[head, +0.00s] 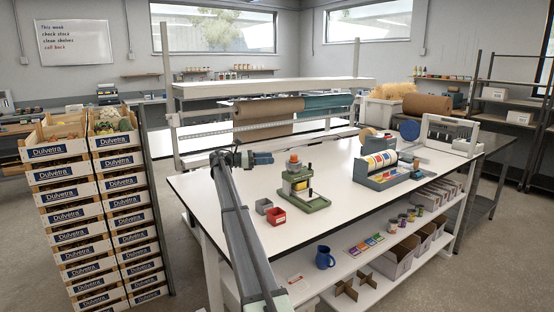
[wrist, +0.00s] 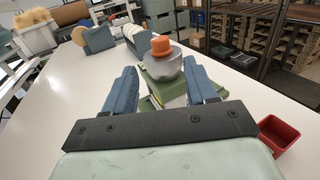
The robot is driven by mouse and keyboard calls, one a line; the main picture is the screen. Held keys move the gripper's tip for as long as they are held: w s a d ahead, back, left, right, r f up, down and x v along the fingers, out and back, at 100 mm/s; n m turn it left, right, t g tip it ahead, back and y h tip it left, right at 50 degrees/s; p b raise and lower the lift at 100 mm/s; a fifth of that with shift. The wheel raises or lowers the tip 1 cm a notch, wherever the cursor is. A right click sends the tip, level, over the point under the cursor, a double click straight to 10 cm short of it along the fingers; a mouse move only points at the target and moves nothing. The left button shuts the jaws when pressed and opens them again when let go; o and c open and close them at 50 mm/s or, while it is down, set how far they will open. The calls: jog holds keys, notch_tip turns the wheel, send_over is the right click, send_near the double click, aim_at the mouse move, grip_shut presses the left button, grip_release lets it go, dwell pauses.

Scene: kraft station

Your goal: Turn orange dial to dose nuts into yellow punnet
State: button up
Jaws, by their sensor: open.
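The orange dial (head: 293,159) sits on top of a green dispenser (head: 311,206) on the white bench. In the wrist view the orange dial (wrist: 161,46) stands on a grey dome (wrist: 166,68), seen between and beyond the fingers. My gripper (head: 263,158) is left of the dial at about its height in the head view. In the wrist view my gripper (wrist: 160,66) is open, its two blue fingers apart with nothing held. A small yellow patch shows on the dispenser's front; I cannot tell whether it is the yellow punnet. No nuts can be made out.
A red tub (head: 275,217) and a grey tub (head: 263,206) stand left of the dispenser. The red tub (wrist: 280,134) is at right in the wrist view. A label roll machine (head: 382,168) stands farther right. The bench between is clear.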

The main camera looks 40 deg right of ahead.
jog(key=shift+v, duration=0.95)
jog(key=shift+a, duration=0.1)
